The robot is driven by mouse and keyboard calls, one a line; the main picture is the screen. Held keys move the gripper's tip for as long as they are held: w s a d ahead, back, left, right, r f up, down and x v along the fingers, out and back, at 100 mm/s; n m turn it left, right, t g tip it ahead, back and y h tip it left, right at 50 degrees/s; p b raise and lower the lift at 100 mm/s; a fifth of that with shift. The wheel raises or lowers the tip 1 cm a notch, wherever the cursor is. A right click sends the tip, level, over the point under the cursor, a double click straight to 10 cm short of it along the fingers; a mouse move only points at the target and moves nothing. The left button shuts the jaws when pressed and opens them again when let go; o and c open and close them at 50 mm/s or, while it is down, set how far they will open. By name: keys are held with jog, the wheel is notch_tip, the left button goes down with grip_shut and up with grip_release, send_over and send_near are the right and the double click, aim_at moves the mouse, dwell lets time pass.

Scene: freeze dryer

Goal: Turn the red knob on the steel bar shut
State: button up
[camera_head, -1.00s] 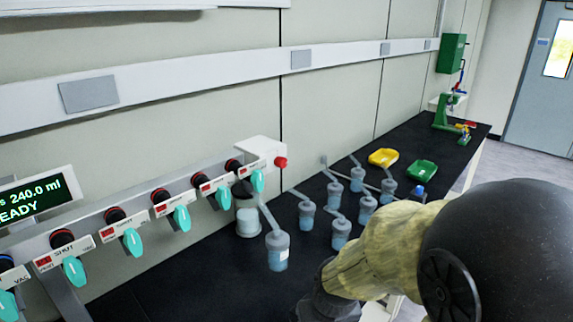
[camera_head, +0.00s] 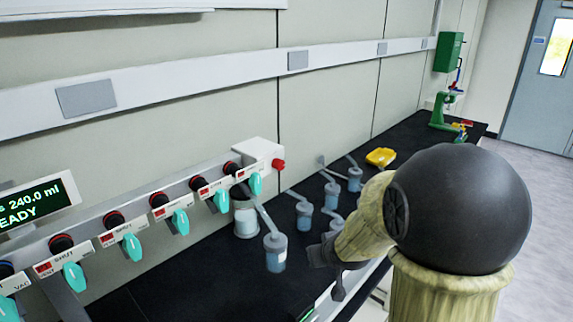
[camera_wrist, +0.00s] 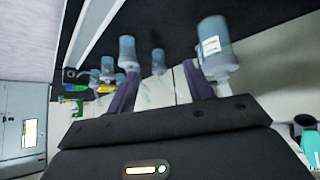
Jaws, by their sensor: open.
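The steel bar (camera_head: 90,222) runs along the wall at the left in the head view. A red knob (camera_head: 278,164) sticks out from the white box at its far end. Several teal valve handles (camera_head: 180,221) hang along the bar, with red-ringed black ports above them. My gripper (camera_wrist: 160,88) shows in the wrist view with its two dark fingers apart and nothing between them. In the head view my gripper is mostly hidden by my arm, low over the bench front, to the right of the knob and apart from it. I cannot make out the red knob in the wrist view.
Several capped flasks (camera_head: 275,252) stand on the black bench (camera_head: 185,285), some close to my arm. A yellow tray (camera_head: 381,157) and a green stand (camera_head: 443,112) are farther back. A readout (camera_head: 38,202) is at left.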

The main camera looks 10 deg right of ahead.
aim_at(282, 165)
jog(key=w+d+r+n+t+y+p, duration=0.1)
jog(key=w+d+r+n+t+y, duration=0.1)
jog(key=w+r+y, duration=0.3)
jog(key=w+d+r+n+t+y+p, duration=0.2)
jog(key=w+d+r+t+y, duration=0.1)
jog(key=w+r+t+y, duration=0.1)
notch_tip(282, 165, up, 3)
jog(key=shift+w+f+n+y, duration=0.1)
jog(key=shift+w+n+y, duration=0.2)
jog(key=shift+w+y, duration=0.5)
jog(key=shift+s, duration=0.15)
jog(key=p+x, duration=0.1)
jog(key=x, duration=0.4)
jog(key=p+x, duration=0.2)
jog(key=x, duration=0.4)
jog(key=p+x, duration=0.2)
jog(key=x, duration=0.4)
jog(key=shift+a+r, duration=0.15)
jog(key=shift+r, duration=0.15)
jog(key=shift+c, duration=0.4)
